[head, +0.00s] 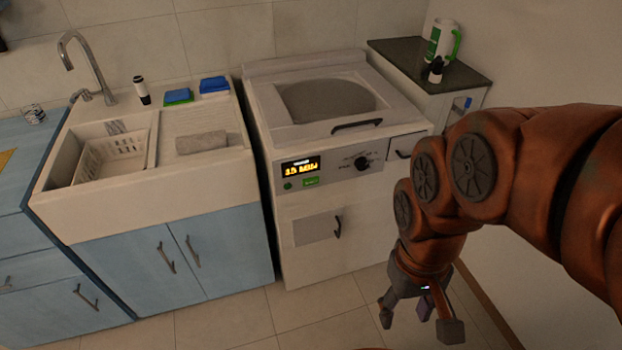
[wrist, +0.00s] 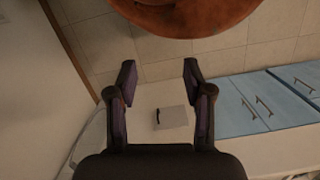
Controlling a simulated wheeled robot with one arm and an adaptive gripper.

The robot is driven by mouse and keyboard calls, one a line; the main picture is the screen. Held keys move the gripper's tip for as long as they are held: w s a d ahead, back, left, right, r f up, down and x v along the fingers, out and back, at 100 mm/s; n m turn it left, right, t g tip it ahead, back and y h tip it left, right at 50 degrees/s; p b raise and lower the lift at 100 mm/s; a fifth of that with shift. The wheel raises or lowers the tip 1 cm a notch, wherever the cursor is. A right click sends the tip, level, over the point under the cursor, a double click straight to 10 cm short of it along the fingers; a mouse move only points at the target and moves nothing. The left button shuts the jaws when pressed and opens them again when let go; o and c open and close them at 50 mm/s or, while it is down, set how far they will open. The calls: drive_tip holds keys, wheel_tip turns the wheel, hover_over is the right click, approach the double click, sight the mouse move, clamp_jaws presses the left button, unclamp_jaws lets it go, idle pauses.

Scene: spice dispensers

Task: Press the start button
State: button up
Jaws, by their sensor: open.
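A white top-loading washing machine (head: 340,200) stands in the middle of the head view. Its front panel carries a lit display (head: 301,167) with yellow characters, a green rectangular button (head: 311,182), a small round green button (head: 288,186) and a black dial (head: 362,164). The lettering on the buttons is too small to read. My gripper (head: 420,318) hangs open and empty to the right of the machine's front, pointing down, apart from the panel. In the wrist view my gripper (wrist: 158,75) shows two spread fingers, with the machine's lower front door (wrist: 172,118) beyond.
A white sink (head: 110,165) with a basket, cloth and sponges stands left of the machine above blue cabinets (head: 175,265). Open tiled floor lies in front; a wall is at right.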

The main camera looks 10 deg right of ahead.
clamp_jaws()
idle(1.4)
